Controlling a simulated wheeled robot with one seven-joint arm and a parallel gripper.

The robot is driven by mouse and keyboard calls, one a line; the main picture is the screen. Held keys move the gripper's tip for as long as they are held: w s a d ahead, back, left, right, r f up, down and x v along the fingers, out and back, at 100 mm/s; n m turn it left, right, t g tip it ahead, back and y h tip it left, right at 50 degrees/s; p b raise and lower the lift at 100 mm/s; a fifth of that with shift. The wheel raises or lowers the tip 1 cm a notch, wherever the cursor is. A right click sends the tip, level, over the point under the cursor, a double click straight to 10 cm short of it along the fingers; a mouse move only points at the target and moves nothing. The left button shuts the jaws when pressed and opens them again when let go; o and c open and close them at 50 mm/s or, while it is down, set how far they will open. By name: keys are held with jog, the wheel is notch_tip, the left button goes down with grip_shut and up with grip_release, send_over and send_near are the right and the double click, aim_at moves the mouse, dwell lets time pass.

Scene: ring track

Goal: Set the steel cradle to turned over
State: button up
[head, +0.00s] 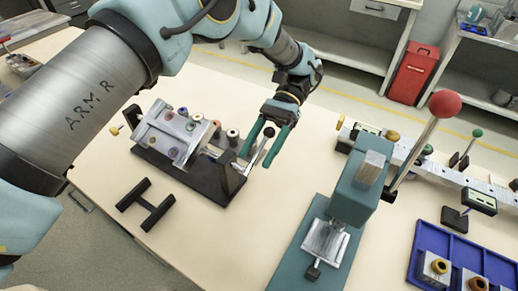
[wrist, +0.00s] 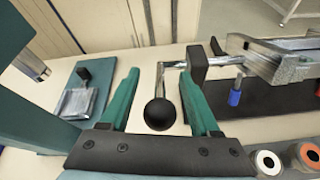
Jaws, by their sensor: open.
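The steel cradle (head: 172,138) is a bright metal block with several coloured round pieces on its upper side. It is held on a dark base (head: 205,182) with an end upright. In the wrist view the cradle (wrist: 280,62) is at upper right, with a blue-ended piece (wrist: 235,95) below it. A crank with a black ball knob (wrist: 160,114) reaches from its end; the knob also shows in the head view (head: 269,132). My gripper (head: 256,160) is open with green fingers. In the wrist view the knob and crank arm lie between the fingers (wrist: 158,75); contact is unclear.
Several small spools (head: 232,133) stand behind the cradle. A black H-shaped stand (head: 146,205) lies in front. A teal press (head: 350,190) with a red-knobbed lever (head: 445,103) stands right of my gripper. A blue tray (head: 425,250) is at far right. The front table middle is clear.

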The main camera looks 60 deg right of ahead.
jog(key=shift+r, duration=0.1)
jog(key=shift+r, duration=0.25)
notch_tip(320, 180, up, 9)
jog(key=p, duration=0.6)
jog(key=shift+r, duration=0.15)
